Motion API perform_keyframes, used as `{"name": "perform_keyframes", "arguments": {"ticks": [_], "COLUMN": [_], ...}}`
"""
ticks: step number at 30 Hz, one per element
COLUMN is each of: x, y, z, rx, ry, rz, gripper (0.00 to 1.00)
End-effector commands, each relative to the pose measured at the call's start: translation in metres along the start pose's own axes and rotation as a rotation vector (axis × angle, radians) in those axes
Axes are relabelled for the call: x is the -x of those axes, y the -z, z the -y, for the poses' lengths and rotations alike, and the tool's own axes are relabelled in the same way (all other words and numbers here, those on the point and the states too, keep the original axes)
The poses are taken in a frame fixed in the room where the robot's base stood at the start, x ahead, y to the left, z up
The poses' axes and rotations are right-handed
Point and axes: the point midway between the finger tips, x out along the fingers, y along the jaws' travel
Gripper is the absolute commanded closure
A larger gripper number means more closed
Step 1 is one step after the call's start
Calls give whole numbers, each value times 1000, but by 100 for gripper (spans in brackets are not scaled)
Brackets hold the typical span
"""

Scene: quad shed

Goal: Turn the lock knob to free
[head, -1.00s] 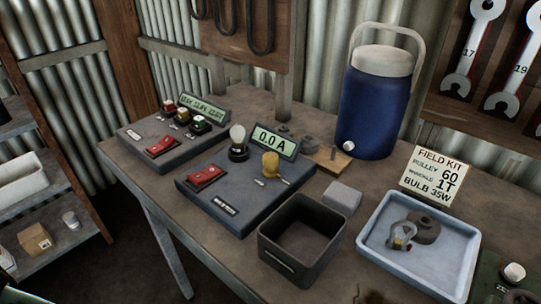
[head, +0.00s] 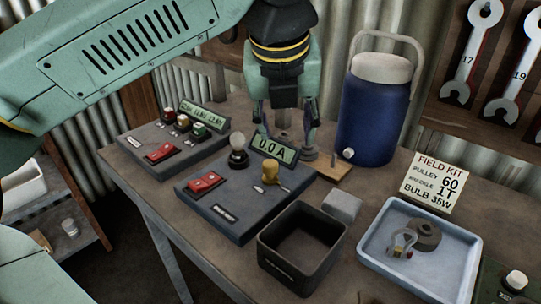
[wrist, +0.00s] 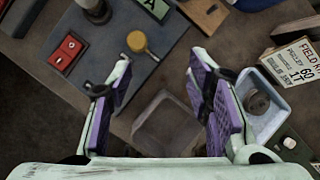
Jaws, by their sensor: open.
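No knob in view is readably marked as the lock knob. A yellow knob (head: 270,171) stands on the dark panel (head: 232,222) with the 0.0 A display (head: 272,148); it also shows in the wrist view (wrist: 137,42). A pale-topped knob (head: 516,281) sits on a green box at the lower right edge, partly cut off. My gripper (head: 286,135) points down over the bench behind the 0.0 A panel in the head view. It is open and empty, its fingers (wrist: 160,72) wide apart, touching neither knob.
A red switch (head: 204,185) and a bulb (head: 238,150) share the panel. A black bin (head: 302,281), a grey block (head: 342,206) and a blue tray (head: 384,275) stand in front and right. A blue cooler (head: 374,115) stands behind. A second panel (head: 143,158) is at left.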

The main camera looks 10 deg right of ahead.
Motion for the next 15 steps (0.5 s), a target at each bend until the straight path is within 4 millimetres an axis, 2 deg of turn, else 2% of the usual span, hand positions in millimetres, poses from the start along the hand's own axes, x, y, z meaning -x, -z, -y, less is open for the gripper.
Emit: {"name": "perform_keyframes", "arguments": {"ticks": [3,8,15], "x": [-4,-15,-58], "y": [-4,-4,-3], "z": [-18,-24,-28], "rx": [51,62,57], "ry": [-110,-129,-124], "rz": [-8,-12,-14], "gripper": [54,54,54]}}
